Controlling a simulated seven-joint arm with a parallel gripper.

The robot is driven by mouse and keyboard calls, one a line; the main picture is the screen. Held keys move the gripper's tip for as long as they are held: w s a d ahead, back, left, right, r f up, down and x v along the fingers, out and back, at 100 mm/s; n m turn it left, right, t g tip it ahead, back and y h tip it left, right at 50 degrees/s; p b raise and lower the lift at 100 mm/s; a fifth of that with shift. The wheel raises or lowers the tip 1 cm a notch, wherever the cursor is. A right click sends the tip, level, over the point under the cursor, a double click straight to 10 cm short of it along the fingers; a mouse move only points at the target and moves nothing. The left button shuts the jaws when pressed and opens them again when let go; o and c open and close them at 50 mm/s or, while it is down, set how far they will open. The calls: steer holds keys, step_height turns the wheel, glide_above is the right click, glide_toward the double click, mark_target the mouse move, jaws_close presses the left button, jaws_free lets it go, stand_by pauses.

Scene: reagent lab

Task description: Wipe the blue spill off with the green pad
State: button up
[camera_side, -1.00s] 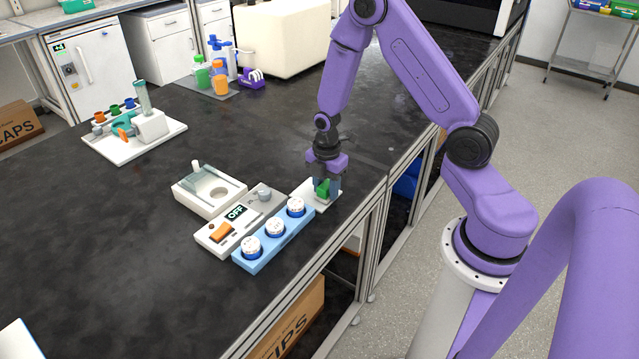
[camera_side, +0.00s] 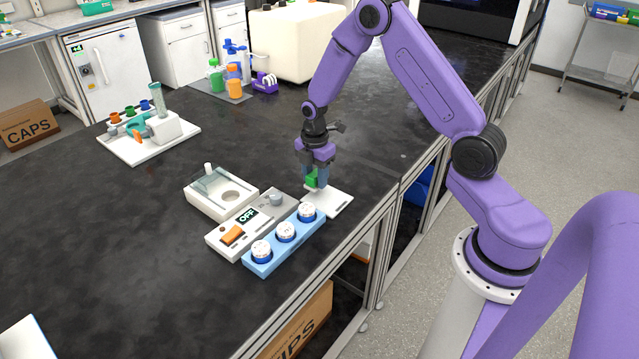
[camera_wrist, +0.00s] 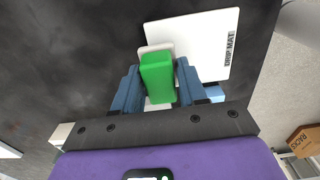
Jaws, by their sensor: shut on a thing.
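My gripper (camera_side: 317,178) is shut on the green pad (camera_side: 311,179), which sits upright between the fingers. In the wrist view the green pad (camera_wrist: 157,78) shows between the two blue-grey fingers of my gripper (camera_wrist: 156,85), with a pale layer beside its far end. The pad appears to be just above the far left edge of a white drip mat (camera_side: 337,204). The drip mat (camera_wrist: 207,42) fills the upper right of the wrist view. I cannot make out a blue spill in either view; the pad and gripper hide part of the mat.
A light-blue rack (camera_side: 275,256) with three white-capped vials stands close to the mat. Beside it are a grey device (camera_side: 230,238) reading OFF and a white lidded box (camera_side: 208,207).

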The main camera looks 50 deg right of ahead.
steer(key=shift+r, duration=3.05)
